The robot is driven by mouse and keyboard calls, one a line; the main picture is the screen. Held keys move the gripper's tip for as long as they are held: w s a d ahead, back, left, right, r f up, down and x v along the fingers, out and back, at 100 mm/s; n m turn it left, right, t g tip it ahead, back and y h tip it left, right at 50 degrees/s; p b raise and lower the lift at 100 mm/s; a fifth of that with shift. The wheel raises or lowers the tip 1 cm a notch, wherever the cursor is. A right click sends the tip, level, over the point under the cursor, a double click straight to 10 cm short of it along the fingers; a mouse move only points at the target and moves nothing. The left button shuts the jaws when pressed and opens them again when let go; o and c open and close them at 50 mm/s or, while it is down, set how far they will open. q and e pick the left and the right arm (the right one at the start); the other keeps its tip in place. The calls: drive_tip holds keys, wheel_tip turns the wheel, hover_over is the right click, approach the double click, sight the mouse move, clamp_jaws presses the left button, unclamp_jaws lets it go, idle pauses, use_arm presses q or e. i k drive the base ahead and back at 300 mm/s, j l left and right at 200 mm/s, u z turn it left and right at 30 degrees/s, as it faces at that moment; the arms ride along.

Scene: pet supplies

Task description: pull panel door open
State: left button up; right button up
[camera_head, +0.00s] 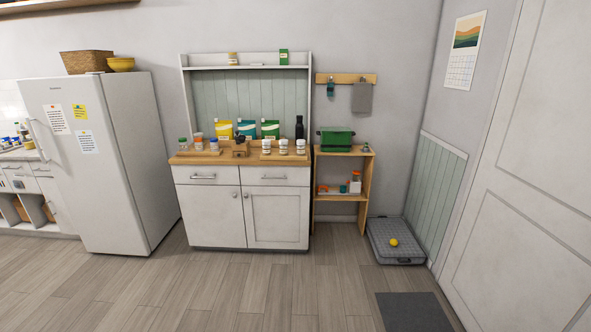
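A white wooden cabinet (243,249) stands against the back wall. Its right door (277,218) has a framed, recessed panel and a small round knob (246,195) near its upper left corner. Its left door (208,215) looks flat, with a knob (235,195) near its upper right corner. Both cabinet doors look shut. A large white room door (530,185) with moulded panels fills the right side and looks shut; no handle on it is visible. Neither of my grippers is in view.
Jars and pouches stand on the cabinet's wooden top (250,158). A white fridge (95,165) is at left, an open wooden shelf (367,185) at right. A grey platform (396,242) with a yellow ball (393,243) and a dark mat (412,312) lie at right. The floor before the cabinet is clear.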

sight(277, 217)
drive_tip(key=i, duration=1.6)
drive_tip(key=i+l+u, duration=0.25)
drive_tip(key=i, duration=0.6)
drive_tip(key=i+u, duration=0.25)
drive_tip(key=i, duration=0.15)
drive_tip(key=i+l+u, duration=0.25)
drive_tip(key=i+j, duration=0.05)
drive_tip(key=i, duration=0.05)
